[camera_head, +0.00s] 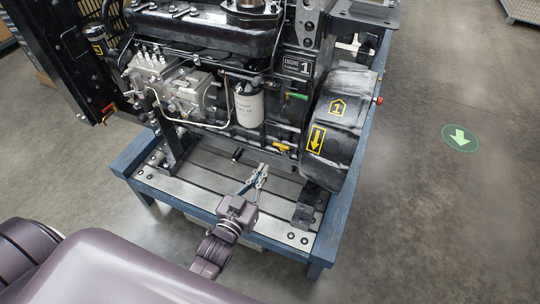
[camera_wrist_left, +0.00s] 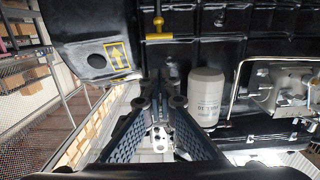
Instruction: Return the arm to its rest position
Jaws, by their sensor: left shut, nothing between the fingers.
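My left gripper (camera_head: 258,177) is in the middle of the head view, in front of the engine and above the slatted deck of the blue stand. Its arm (camera_head: 228,228) comes up from the lower part of the picture. The fingers are shut with nothing between them. My right gripper is in neither view.
The black engine (camera_head: 200,30) stands on the blue-framed stand (camera_head: 334,228). A white filter (camera_head: 249,105), a yellow handle (camera_head: 281,147) and a green handle (camera_head: 296,96) are on its near side.

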